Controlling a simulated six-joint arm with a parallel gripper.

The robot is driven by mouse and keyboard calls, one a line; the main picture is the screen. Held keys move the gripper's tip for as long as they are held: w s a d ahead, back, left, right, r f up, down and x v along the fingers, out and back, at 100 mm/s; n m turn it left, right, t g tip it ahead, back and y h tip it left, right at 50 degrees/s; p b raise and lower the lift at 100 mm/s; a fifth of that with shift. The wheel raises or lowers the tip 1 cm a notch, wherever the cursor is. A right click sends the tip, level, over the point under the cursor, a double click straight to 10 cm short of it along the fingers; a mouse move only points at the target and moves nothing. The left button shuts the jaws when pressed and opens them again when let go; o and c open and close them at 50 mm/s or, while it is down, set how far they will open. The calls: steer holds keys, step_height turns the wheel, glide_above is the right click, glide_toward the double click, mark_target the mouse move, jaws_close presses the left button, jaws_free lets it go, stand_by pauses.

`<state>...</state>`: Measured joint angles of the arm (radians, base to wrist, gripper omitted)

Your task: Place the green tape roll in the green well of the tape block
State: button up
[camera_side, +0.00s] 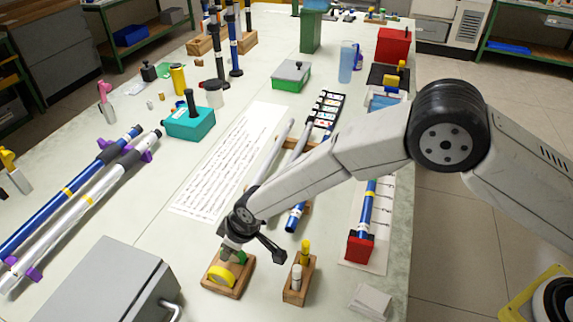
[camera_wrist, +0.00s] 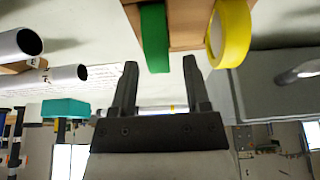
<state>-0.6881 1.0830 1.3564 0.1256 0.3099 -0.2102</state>
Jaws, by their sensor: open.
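The tape block (camera_side: 237,284) is a small wooden block near the front of the table. A yellow tape roll (camera_side: 220,276) stands upright in it; it also shows in the wrist view (camera_wrist: 231,34). The green tape roll (camera_side: 241,257) is at the block, beside the yellow one and partly hidden by my gripper (camera_side: 232,250). In the wrist view the green roll (camera_wrist: 154,38) stands on edge against the wooden block (camera_wrist: 188,22). My open gripper (camera_wrist: 160,64) has its fingertips on either side of the green roll's near edge, with visible gaps. The green well itself is hidden.
A wooden holder (camera_side: 301,281) with yellow- and white-topped pieces stands right of the block. A grey box (camera_side: 105,285) with a handle is at the front left. Rods (camera_side: 272,150) on a rack lie behind; a printed sheet (camera_side: 228,165) lies flat on the table.

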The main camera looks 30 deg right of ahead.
steer(key=v, duration=1.1)
stand_by(0.6)
steer(key=s+d+r+m+h, duration=0.1)
steer(key=d+r+m, duration=0.1)
steer(key=d, duration=0.8)
steer(key=s+d+r+m+h, duration=0.1)
steer(key=d+r+m, duration=0.15)
steer(key=d, duration=0.85)
steer(key=s+d+r+m+h, duration=0.1)
steer(key=s+d+m, duration=0.3)
steer(key=s+d, duration=0.9)
steer(key=shift+d+g, duration=0.3)
steer(key=shift+d, duration=0.65)
steer(key=shift+s+m, duration=0.1)
steer(key=shift+m, duration=0.15)
